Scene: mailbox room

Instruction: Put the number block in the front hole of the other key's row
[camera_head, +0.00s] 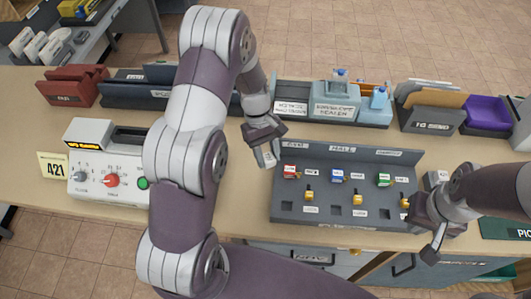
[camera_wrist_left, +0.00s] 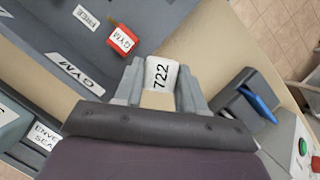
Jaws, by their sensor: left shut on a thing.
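My left gripper (camera_head: 268,156) is shut on a pale number block, which reads 722 in the left wrist view (camera_wrist_left: 160,73). It holds the block by the back left corner of a grey key board (camera_head: 330,158). The board has red (camera_head: 290,172), blue (camera_head: 337,176) and green (camera_head: 384,180) key tags, with yellow-brass pieces (camera_head: 309,196) in front of them. Dark square holes (camera_head: 328,210) lie along its front edge.
A machine with knobs (camera_head: 108,185) and a yellow note reading 421 (camera_head: 54,166) stand at the left. Trays, a blue sealer (camera_head: 335,101) and a file box (camera_head: 430,108) line the back. A pale numbered block (camera_head: 437,177) sits beside my right arm.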

